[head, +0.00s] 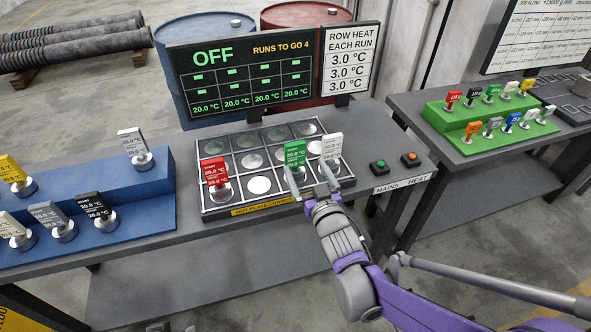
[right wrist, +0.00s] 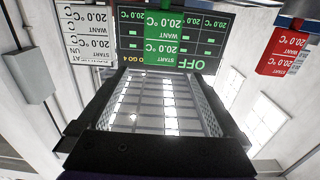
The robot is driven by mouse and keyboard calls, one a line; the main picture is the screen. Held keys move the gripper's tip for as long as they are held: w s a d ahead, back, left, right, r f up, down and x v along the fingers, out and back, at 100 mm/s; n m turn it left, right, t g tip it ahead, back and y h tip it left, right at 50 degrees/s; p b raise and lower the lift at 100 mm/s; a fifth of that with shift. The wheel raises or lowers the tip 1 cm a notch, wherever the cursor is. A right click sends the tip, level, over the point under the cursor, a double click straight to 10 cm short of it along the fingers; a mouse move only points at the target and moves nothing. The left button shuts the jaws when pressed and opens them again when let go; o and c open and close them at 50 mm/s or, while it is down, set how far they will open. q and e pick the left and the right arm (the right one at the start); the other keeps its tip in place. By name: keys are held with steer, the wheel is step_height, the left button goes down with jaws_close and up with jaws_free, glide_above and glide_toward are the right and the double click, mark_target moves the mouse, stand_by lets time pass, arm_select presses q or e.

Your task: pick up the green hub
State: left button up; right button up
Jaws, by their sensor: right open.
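The green hub (head: 294,154) stands upright on the hot plate (head: 225,215), its tag reading 20.0 °C. My right gripper (head: 307,172) is open and empty at the plate's front right, its fingers pointing toward the hub. One finger overlaps the hub's base in the head view, so I cannot tell whether they touch. In the right wrist view the green tag (right wrist: 164,40) shows upside down, beyond the dark gripper body. My left gripper is not in view.
A white hub (head: 332,147) stands close right of the green one; a red hub (head: 214,172) stands to its left. A display (head: 250,75) reading OFF rises behind the plate. Buttons (head: 378,166) lie to the right. Blue steps (head: 150,190) with several hubs are at left.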

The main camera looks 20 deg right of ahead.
mark_target(296, 150)
steer(key=w, duration=0.9)
steer(key=shift+w+a+f+p, duration=0.15)
steer(key=shift+w+a+p, duration=0.05)
steer(key=shift+w+p, duration=0.2)
jaws_close()
